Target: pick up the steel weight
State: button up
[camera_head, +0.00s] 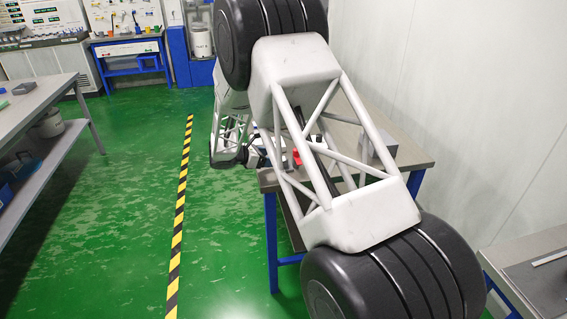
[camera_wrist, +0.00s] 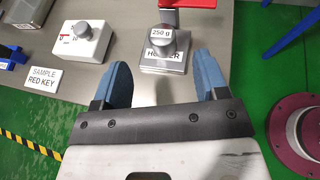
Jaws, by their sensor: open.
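The steel weight (camera_wrist: 182,42) is a small grey cylinder with a "250 g" label, sitting on a grey holder block (camera_wrist: 151,63) at the top middle of the wrist view. My gripper (camera_wrist: 162,60) is open, with its two blue fingers spread wide and nothing between them. The gap in height between fingers and weight cannot be told. In the head view my arm covers much of the bench, and I cannot make out the weight there.
A red part (camera_wrist: 188,4) stands right behind the weight. The grey bench (camera_head: 418,157) ends over green floor. A maroon flanged ring (camera_wrist: 282,128) is at right.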

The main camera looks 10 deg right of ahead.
jog(key=shift+d, duration=0.15)
jog(key=shift+x, duration=1.15)
jog(key=shift+d+f, duration=0.1)
jog(key=shift+d, duration=0.05)
jog(key=shift+x, duration=2.45)
jog(key=shift+f, duration=0.15)
jog(key=c, duration=1.1)
jog(key=shift+c, duration=0.2)
